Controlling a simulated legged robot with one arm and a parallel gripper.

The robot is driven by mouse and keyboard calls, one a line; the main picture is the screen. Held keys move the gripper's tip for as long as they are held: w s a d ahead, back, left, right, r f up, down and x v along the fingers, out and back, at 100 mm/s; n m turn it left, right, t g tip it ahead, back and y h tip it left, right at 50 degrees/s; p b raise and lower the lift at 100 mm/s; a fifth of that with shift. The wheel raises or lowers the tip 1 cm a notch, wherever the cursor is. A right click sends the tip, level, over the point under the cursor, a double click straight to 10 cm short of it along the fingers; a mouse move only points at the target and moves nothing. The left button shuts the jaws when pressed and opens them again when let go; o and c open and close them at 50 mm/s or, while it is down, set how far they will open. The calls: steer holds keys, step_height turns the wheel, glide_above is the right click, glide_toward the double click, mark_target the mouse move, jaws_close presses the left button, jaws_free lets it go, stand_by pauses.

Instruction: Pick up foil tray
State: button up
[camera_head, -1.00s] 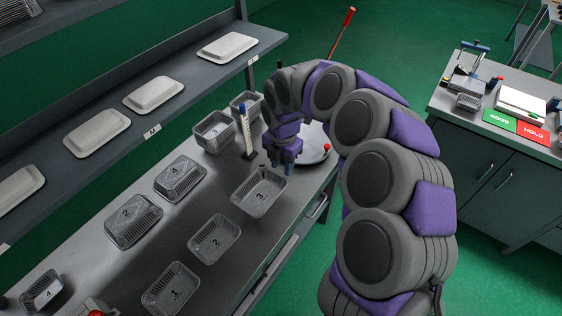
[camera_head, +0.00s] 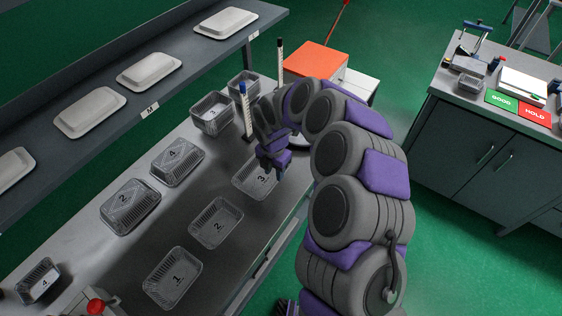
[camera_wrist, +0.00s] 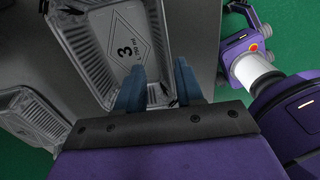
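Several clear foil trays with numbers sit on the grey bench. The tray marked 3 (camera_head: 247,183) lies nearest my gripper (camera_head: 271,170), which covers part of its far right side. In the wrist view, tray 3 (camera_wrist: 103,50) fills the upper middle, with its "3" label showing. The two blue fingers of my gripper (camera_wrist: 157,70) stand apart over the tray's near right corner, with nothing visibly clamped. I cannot tell whether the fingertips touch it. Tray 2 (camera_head: 216,222) and tray 1 (camera_head: 173,277) lie in a row toward the front.
Trays marked 4 (camera_head: 178,162) and 2 (camera_head: 131,206) lie to the left. Deeper trays (camera_head: 212,112) and a blue-capped upright post (camera_head: 245,110) stand behind. A shelf (camera_head: 172,103) with white trays overhangs the left. A second bench (camera_head: 480,110) stands right, beyond open green floor.

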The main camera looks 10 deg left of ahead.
mark_target(271, 177)
steer(key=a+f, duration=0.1)
steer(key=f, duration=0.2)
steer(key=shift+a, duration=0.4)
steer(key=d, duration=0.3)
steer(key=shift+d+f+b, duration=0.1)
steer(key=shift+f+b, duration=0.2)
steer(key=shift+f, duration=0.1)
steer(key=shift+d+r, duration=0.15)
steer(key=shift+d, duration=0.2)
steer(key=shift+a, duration=0.3)
steer(key=a, duration=0.2)
steer(key=shift+a+f, duration=0.35)
steer(key=shift+f, duration=0.05)
steer(key=c, duration=0.4)
steer(key=shift+d, duration=0.1)
steer(key=shift+c, duration=0.8)
steer(key=shift+d+r, duration=0.2)
steer(key=shift+d, duration=0.5)
steer(key=shift+d+r, duration=0.15)
steer(key=shift+d, duration=0.55)
jaws_close()
steer(key=shift+a, duration=0.1)
